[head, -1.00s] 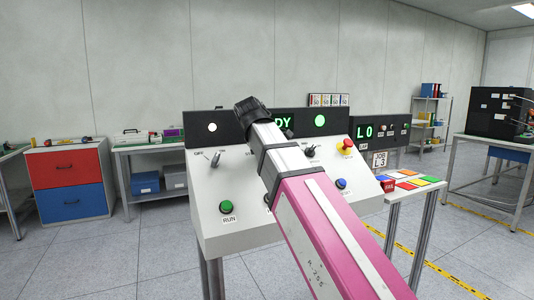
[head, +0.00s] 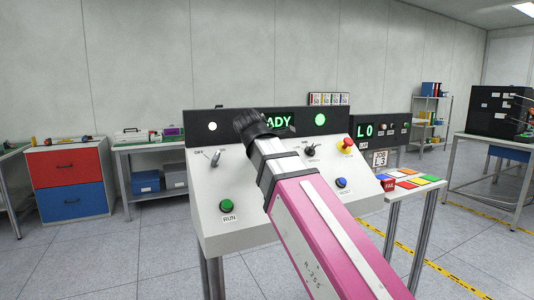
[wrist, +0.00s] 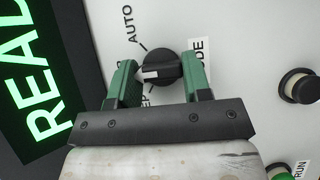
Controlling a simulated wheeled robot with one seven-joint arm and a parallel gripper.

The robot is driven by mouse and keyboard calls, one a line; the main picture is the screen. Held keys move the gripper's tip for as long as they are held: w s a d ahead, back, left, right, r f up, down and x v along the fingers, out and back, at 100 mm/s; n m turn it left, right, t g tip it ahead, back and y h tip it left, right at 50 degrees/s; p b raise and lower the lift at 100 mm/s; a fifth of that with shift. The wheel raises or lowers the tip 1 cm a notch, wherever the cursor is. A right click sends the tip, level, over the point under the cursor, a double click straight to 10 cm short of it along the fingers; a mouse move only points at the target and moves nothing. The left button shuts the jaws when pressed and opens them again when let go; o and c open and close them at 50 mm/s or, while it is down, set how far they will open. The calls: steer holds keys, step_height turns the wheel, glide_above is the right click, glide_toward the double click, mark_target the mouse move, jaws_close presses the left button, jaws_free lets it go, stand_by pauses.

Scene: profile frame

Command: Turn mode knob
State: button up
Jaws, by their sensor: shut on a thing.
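The mode knob (wrist: 160,68) is a round black dial with a raised grip bar and a white pointer mark, on the light grey panel (wrist: 240,40). In the wrist view its pointer faces left. The AUTO label is at its upper left; two other labels, one ending in "EP", are partly hidden by a finger. The MODE label is partly covered at right. My gripper (wrist: 161,64) has its green fingers on either side of the knob, shut on it. In the head view my arm hides the knob and the fingertips.
The green READY display (head: 277,120) stands behind the panel. A two-position switch (head: 215,158), green RUN button (head: 226,206), blue RESET button (head: 341,183), a second black knob (head: 310,150) and a red emergency button (head: 346,145) are on the panel.

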stand_by(0.3)
steer(key=o, duration=0.9)
steer(key=v, duration=1)
steer(key=shift+s+a+r, duration=0.1)
steer(key=shift+s+r, duration=0.15)
steer(key=shift+s, duration=0.05)
